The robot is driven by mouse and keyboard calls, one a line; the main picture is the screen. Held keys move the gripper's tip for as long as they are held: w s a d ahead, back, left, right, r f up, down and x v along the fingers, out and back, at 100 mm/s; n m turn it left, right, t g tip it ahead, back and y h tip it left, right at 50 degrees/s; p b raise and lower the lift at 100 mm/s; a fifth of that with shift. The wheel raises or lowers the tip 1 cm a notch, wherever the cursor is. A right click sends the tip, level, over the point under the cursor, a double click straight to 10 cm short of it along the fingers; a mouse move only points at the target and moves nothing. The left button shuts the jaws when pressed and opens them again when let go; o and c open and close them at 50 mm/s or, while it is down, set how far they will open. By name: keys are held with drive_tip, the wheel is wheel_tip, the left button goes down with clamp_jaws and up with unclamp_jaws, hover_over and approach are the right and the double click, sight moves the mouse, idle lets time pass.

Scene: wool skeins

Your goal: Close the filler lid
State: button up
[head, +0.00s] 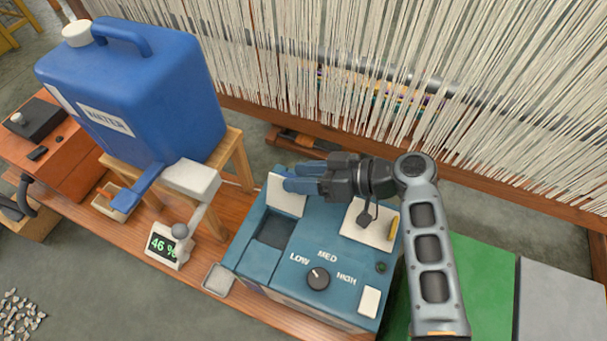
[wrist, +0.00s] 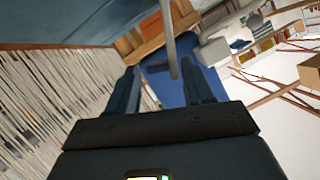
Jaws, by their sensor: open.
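The blue-teal machine (head: 262,262) stands on the wooden bench, with a LOW/MED/HIGH knob (head: 318,279) on top. A white flap (head: 287,197), which looks like the filler lid, stands raised behind a dark opening (head: 274,232). My gripper (head: 288,178) is open at the flap's upper edge; whether it touches it I cannot tell. In the wrist view my gripper (wrist: 162,90) has its fingers apart, with a thin grey strip between them in the picture. I cannot tell whether that strip is the flap edge-on.
A blue water tank (head: 150,95) stands on a wooden stand (head: 232,150) at left. A white arm and a display reading 46 % (head: 165,246) stand beside the machine. A white plate (head: 368,228) lies on its right part. Hanging yarn (head: 400,70) fills the back.

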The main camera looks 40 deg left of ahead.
drive_tip(key=shift+c, duration=0.5)
drive_tip(key=shift+w, duration=0.1)
clamp_jaws()
drive_tip(key=shift+d, duration=0.1)
drive_tip(key=shift+s+r+t, duration=0.15)
drive_tip(key=shift+s+t, duration=0.05)
drive_tip(key=shift+t, duration=0.1)
idle(0.6)
